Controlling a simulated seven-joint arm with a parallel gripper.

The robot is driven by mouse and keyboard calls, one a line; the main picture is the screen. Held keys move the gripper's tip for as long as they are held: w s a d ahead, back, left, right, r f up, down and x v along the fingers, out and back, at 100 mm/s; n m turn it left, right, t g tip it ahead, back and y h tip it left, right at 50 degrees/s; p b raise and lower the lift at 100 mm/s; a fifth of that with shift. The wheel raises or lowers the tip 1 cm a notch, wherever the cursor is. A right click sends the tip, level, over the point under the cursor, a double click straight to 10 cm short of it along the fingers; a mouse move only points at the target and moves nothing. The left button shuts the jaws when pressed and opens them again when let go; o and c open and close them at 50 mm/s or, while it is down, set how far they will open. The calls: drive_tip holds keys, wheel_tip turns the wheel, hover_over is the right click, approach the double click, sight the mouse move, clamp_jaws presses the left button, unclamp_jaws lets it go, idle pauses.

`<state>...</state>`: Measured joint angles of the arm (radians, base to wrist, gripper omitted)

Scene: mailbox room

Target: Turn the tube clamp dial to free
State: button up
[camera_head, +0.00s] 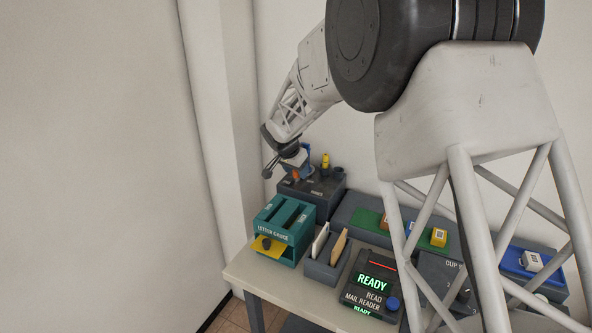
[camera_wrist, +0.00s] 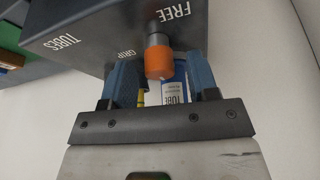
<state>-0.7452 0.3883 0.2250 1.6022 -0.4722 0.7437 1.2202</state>
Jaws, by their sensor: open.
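The tube clamp box (camera_wrist: 95,38) is dark grey, with white labels FREE (camera_wrist: 176,12), GRIP (camera_wrist: 124,53) and TUBES (camera_wrist: 70,42). Its dial (camera_wrist: 158,62) has an orange end and a grey section. In the wrist view the dial lies between the two blue fingers of my gripper (camera_wrist: 162,78), which is open; I cannot tell if either finger touches it. I cannot tell which label the dial points to. A blue-and-white tube (camera_wrist: 174,93) shows behind the fingers. In the head view the box (camera_head: 325,189) stands at the table's back left, with my gripper (camera_head: 297,160) over it.
A green letter gauge (camera_head: 283,228) stands in front of the box. A grey holder (camera_head: 325,268) with envelopes and a mail reader (camera_head: 373,285) reading READY are to its right. A yellow-topped item (camera_head: 325,160) stands on the box. The wall is close behind.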

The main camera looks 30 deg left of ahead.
drive_tip(key=shift+c, duration=0.4)
drive_tip(key=c, duration=0.8)
drive_tip(key=shift+c, duration=0.2)
drive_tip(key=shift+n, duration=0.4)
drive_tip(key=n+y, duration=0.1)
drive_tip(key=n, duration=0.2)
drive_tip(key=n+y, duration=0.1)
drive_tip(key=n, duration=0.1)
drive_tip(key=shift+d+n+y, duration=0.15)
drive_tip(key=shift+n+y, duration=0.15)
drive_tip(key=shift+n, duration=0.1)
drive_tip(key=shift+w+n+g+y, duration=0.1)
drive_tip(key=shift+n+g+y, duration=0.35)
drive_tip(key=shift+n, duration=1.15)
drive_tip(key=shift+w+n+g+y, duration=0.1)
drive_tip(key=shift+n+g+y, duration=0.35)
drive_tip(key=shift+n, duration=1.45)
drive_tip(key=o, duration=0.9)
drive_tip(key=shift+s, duration=0.1)
